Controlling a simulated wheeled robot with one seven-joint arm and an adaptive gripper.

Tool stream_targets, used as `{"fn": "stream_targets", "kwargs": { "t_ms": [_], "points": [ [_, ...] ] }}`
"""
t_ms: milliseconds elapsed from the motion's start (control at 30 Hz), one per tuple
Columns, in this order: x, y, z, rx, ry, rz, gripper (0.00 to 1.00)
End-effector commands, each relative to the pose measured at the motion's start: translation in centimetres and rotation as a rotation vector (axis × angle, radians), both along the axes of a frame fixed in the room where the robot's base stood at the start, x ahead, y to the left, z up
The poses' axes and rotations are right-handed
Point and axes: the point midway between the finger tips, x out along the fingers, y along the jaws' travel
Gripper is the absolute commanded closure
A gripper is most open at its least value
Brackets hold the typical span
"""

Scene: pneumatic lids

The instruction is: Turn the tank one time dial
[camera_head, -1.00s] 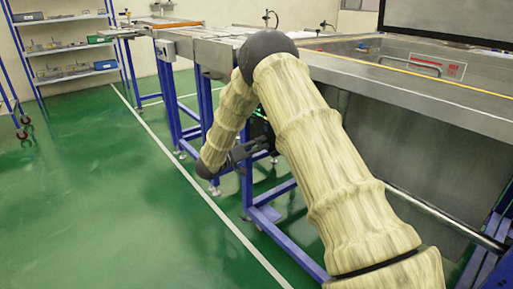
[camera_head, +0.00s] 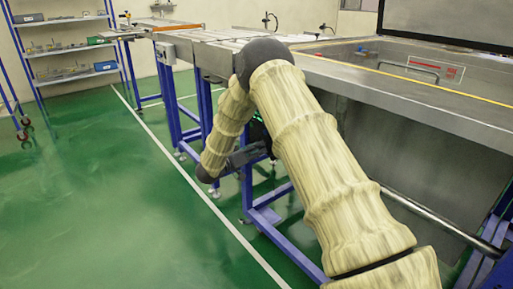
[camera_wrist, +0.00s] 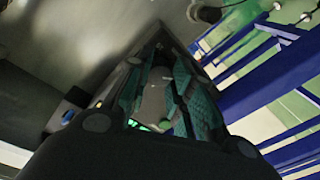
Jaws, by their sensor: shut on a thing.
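The tank (camera_head: 430,110) is a steel basin at the right in the head view; its front wall faces my arm. My gripper (camera_wrist: 160,85) fills the middle of the wrist view, its teal-padded fingers close together near the steel wall. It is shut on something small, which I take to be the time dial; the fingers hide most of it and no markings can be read. A greenish glow shows low between the fingers. In the head view my own arm hides the fingertips and the dial.
Blue frame legs (camera_head: 247,180) stand under the tank, close to my gripper. A metal pipe (camera_head: 440,215) runs along the tank's lower front. A shelf rack (camera_head: 65,48) stands at the far left. The green floor (camera_head: 90,220) at left is clear.

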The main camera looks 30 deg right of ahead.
Motion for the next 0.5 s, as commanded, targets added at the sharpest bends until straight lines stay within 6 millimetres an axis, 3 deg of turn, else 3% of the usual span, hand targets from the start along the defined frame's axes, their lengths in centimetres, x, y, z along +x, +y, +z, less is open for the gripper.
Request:
{"fn": "stream_targets", "kwargs": {
  "t_ms": [500],
  "points": [
    [-0.04, 0.12, -0.02, 0.039, -0.472, 0.0, 1.0]
  ]
}}
